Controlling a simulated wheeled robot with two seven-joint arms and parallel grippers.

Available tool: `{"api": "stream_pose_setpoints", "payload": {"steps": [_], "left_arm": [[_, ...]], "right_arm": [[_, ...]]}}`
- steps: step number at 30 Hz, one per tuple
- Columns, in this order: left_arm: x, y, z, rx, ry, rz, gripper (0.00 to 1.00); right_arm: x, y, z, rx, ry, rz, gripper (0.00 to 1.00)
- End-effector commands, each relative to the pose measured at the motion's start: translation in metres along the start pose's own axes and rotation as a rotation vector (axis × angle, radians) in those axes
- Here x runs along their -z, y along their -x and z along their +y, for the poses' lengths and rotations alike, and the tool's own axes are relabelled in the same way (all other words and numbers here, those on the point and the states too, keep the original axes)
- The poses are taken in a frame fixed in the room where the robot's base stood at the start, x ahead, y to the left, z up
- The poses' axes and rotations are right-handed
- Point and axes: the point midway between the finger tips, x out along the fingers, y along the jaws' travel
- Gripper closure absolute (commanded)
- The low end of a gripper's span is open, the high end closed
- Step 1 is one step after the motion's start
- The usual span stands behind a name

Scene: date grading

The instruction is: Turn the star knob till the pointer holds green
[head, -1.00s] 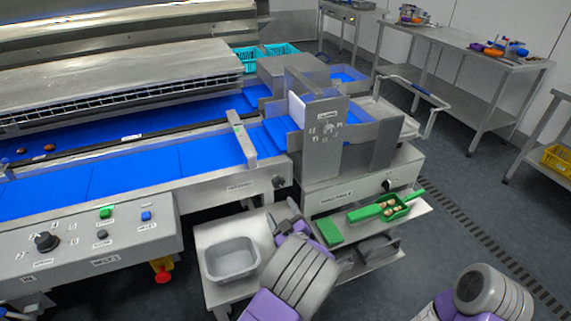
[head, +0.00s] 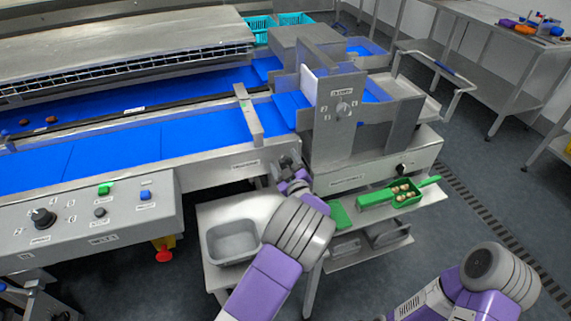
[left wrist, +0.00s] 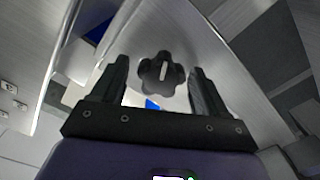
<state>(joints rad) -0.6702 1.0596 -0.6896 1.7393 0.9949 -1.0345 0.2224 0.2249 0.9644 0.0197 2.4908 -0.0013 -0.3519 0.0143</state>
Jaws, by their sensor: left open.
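The star knob (left wrist: 161,73) is black and lobed with a pale bar across its face. In the left wrist view it sits between and slightly beyond the fingers of my left gripper (left wrist: 158,82). The fingers are open, with a gap to the knob on each side. In the head view my left gripper (head: 290,167) is at the conveyor's front side, below the cross bar, and largely hides the knob. My right gripper is out of view.
A green scoop (head: 390,196) with several dates lies to the right. A control panel (head: 70,235) with knobs and buttons is at left.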

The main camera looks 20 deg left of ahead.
Motion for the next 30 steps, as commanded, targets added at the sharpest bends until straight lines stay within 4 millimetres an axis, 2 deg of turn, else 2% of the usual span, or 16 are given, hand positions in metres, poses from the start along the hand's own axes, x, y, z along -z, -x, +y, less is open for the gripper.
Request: {"api": "stream_pose_setpoints", "payload": {"steps": [4,14,19,24,30], "left_arm": [[0.000,0.000,0.000,0.000,-0.001,0.000,0.28],[0.000,0.000,0.000,0.000,0.000,0.000,0.77],[0.001,0.000,0.001,0.001,-0.054,-0.001,0.77],[0.002,0.000,0.002,0.002,-0.219,-0.002,0.77],[0.001,0.001,0.002,0.001,-0.342,-0.001,0.77]], "right_arm": [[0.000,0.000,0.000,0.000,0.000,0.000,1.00],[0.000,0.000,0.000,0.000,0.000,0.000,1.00],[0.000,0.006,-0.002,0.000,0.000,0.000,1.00],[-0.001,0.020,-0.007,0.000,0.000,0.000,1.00],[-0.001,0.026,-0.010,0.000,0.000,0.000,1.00]]}}
